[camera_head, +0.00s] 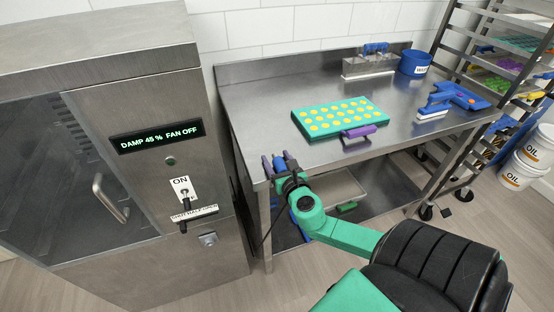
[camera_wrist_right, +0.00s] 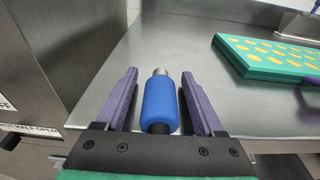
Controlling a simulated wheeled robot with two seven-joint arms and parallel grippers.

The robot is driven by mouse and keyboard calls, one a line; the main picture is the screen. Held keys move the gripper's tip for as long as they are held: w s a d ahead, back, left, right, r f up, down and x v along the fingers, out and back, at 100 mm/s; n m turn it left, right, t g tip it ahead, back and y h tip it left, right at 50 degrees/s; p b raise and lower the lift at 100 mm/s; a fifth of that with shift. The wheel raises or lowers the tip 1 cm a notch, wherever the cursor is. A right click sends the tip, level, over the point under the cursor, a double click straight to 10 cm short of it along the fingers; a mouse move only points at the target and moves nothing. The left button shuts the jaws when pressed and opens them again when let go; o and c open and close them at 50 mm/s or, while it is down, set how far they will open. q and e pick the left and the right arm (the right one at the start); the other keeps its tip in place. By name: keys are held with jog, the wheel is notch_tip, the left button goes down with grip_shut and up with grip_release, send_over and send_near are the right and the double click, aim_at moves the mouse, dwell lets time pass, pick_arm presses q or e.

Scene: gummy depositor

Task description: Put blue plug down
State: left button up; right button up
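The blue plug (camera_wrist_right: 160,104) has a silver tip pointing away from the wrist camera. It lies lengthwise between the two purple fingers of my right gripper (camera_wrist_right: 159,80). Narrow gaps show on both sides of the plug, so the fingers look open around it. In the head view my right gripper (camera_head: 278,164) and the plug are over the front left corner of the steel table (camera_head: 245,105). I cannot tell whether the plug touches the tabletop. A dark cable (camera_head: 267,232) hangs near the table's front edge. My left gripper is not in view.
A steel cabinet (camera_head: 120,200) with a lit display (camera_head: 155,136) stands left of the table. A green tray with yellow spots (camera_head: 302,112) sits mid-table. A blue tub (camera_head: 414,63) and a blue-handled tool (camera_head: 434,108) stand farther right. The tabletop's left part is clear.

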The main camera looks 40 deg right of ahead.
jog(key=shift+f+b, duration=0.2)
jog(key=shift+b, duration=0.2)
jog(key=shift+s+a+r, duration=0.1)
jog(key=shift+s+a, duration=0.05)
jog(key=shift+s, duration=0.2)
jog(key=b+v, duration=0.2)
jog(key=v, duration=1.1)
jog(key=shift+s+a, duration=0.25)
jog(key=shift+s, duration=0.05)
